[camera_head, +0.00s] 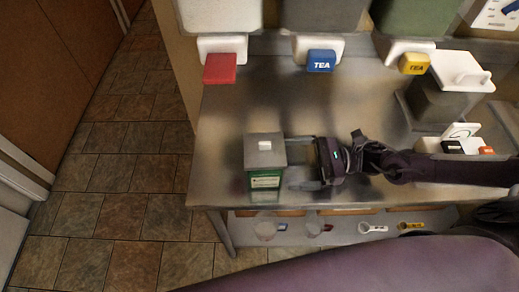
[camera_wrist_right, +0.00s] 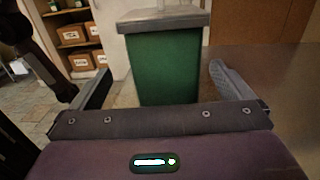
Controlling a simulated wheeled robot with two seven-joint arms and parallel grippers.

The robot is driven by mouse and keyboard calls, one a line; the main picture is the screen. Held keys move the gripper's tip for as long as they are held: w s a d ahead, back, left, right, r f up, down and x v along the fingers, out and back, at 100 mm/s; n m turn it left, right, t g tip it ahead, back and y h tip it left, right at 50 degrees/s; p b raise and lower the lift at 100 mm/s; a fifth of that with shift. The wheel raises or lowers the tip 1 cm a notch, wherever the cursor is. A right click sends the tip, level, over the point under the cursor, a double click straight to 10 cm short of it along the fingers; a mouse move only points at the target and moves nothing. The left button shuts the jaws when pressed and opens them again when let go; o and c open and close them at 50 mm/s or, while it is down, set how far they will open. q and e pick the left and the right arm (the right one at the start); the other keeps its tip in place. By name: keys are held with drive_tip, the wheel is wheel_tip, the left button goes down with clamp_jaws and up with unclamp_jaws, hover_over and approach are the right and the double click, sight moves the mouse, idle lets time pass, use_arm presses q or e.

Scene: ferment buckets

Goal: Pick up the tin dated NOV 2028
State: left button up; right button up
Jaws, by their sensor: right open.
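A green tin (camera_head: 264,182) with a grey lid and a white knob stands upright near the front left of the steel counter. Its front label is too small to read, so I cannot tell its date. My right gripper (camera_head: 294,165) is open just to the right of the tin, pointing left at it. In the right wrist view, the green tin (camera_wrist_right: 162,70) stands ahead, between the lines of the two open fingers (camera_wrist_right: 160,80). I cannot tell whether either finger touches it. My left gripper is not in view.
The steel counter (camera_head: 300,100) is clear behind the tin. Red (camera_head: 219,68), blue (camera_head: 321,60) and yellow (camera_head: 414,63) tags hang at the back. A grey bin with a white lid (camera_head: 460,72) stands at right. Small items lie on a lower shelf (camera_head: 345,236).

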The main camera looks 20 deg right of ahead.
sight(264, 161)
drive_tip(key=p+x, duration=0.1)
drive_tip(key=x, duration=0.1)
drive_tip(key=p+x, duration=0.1)
drive_tip(key=x, duration=0.2)
drive_tip(key=w+p+x, duration=0.1)
drive_tip(key=p+x, duration=0.1)
drive_tip(key=shift+a+r, duration=0.1)
drive_tip(key=shift+a, duration=0.25)
drive_tip(key=c, duration=2)
